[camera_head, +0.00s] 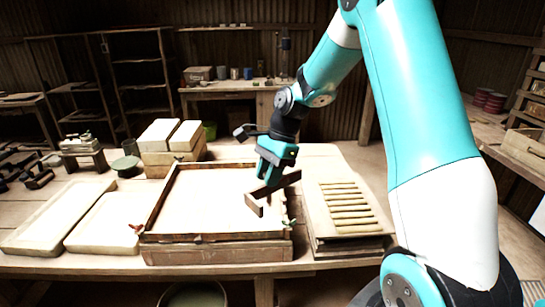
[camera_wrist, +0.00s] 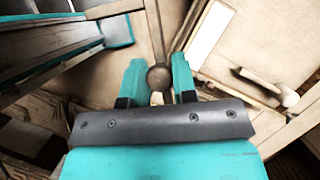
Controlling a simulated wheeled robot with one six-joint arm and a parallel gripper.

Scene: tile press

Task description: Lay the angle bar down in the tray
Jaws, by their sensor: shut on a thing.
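My gripper (camera_head: 271,179) hangs above the right part of a wooden-framed tray (camera_head: 200,238) in the head view. It is shut on the angle bar (camera_head: 281,187), a dark brown L-shaped piece. The bar is tilted, its right end higher, its left leg pointing down over the pale tray floor. I cannot tell from this angle whether the bar touches the tray. In the wrist view, my gripper (camera_wrist: 157,76) shows two teal fingers with a round brown knob between them. How that knob relates to the bar is unclear.
A slatted wooden board (camera_head: 347,208) lies right of the tray. Pale slabs (camera_head: 108,222) lie at left. A wooden box with pale blocks (camera_head: 172,135) stands behind. The tray's left half is clear.

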